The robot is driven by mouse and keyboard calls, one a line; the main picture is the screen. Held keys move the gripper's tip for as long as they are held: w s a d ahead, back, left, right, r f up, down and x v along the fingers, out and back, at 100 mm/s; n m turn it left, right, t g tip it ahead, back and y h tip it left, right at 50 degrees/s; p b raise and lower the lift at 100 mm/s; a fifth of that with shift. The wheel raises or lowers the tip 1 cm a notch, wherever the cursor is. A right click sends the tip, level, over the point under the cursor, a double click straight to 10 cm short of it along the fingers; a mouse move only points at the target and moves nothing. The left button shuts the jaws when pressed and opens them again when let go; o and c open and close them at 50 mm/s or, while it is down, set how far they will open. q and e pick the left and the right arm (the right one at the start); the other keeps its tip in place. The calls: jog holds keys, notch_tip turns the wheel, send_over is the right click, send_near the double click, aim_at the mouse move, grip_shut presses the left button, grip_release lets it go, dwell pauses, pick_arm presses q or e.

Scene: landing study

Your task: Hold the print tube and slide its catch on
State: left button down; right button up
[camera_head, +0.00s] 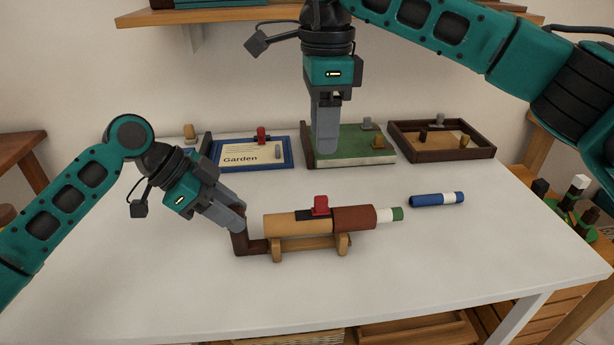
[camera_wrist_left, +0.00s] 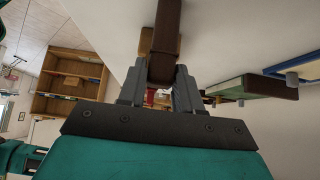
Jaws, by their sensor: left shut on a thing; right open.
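The print tube (camera_head: 290,224) lies level in a wooden cradle (camera_head: 310,247), tan at the left with a dark brown sleeve (camera_head: 354,217) at the right. The red catch (camera_head: 320,205) sits on a dark strip on top of the tube. My left gripper (camera_head: 238,217) is shut on the dark brown handle (camera_head: 240,244) at the cradle's left; the handle also shows between the fingers in the left wrist view (camera_wrist_left: 165,35). My right gripper (camera_head: 327,148) is open, pointing down above and behind the tube, apart from the catch.
Behind stand a blue-framed "Garden" board (camera_head: 250,154), a green book-like block (camera_head: 352,147) and a dark-rimmed tray (camera_head: 398,140). The white table (camera_head: 480,270) is clear in front.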

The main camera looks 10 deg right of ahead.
pick_arm(q)
jog(key=c, duration=0.7)
grip_release()
